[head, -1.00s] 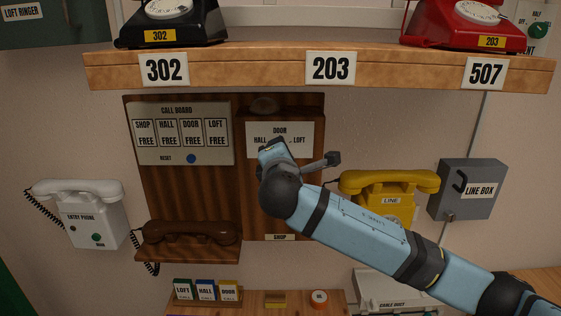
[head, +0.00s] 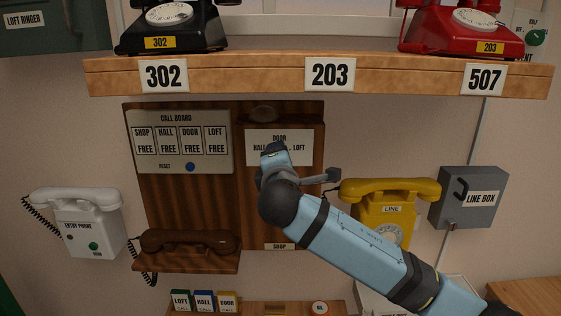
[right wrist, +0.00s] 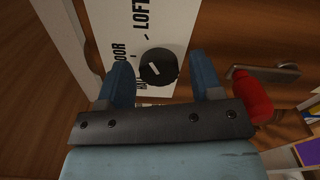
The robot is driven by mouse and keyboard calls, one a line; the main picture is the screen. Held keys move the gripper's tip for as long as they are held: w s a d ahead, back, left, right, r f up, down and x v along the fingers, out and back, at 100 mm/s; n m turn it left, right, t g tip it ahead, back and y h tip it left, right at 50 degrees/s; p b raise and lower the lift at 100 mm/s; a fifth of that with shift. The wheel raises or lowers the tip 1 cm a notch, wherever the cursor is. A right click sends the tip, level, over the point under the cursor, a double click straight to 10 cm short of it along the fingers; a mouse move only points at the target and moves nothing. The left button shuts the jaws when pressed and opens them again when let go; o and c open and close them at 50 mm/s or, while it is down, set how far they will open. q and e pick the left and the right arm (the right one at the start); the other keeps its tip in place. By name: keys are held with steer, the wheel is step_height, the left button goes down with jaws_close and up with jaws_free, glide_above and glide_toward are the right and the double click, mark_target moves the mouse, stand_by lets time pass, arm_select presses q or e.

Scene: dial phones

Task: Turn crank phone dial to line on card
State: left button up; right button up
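The crank phone (head: 310,225) is the right half of the wooden wall board, with a white dial plate (head: 308,146) marked DOOR, HALL and LOFT; a small SHOP label (head: 279,246) is below. In the right wrist view its round black dial (right wrist: 166,66) has a white mark slanting to the upper left; its exact line is unclear. My right gripper (head: 274,148) is at the plate and hides the dial in the head view. Its fingers (right wrist: 162,82) are apart, one on either side of the dial. A grey crank (right wrist: 275,73) with a red handle (right wrist: 252,97) is right of the fingers. My left gripper is out of view.
LOFT, HALL and DOOR cards (head: 204,301) stand on the low shelf. A brown handset (head: 187,241) hangs left, under the call board (head: 181,140). A yellow phone (head: 390,192) is right, behind my arm. A wooden shelf (head: 250,74) with phones runs above.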

steer(key=shift+s, duration=0.1)
steer(key=s+b, duration=0.2)
steer(key=s, duration=1.1)
steer(key=shift+s, duration=0.35)
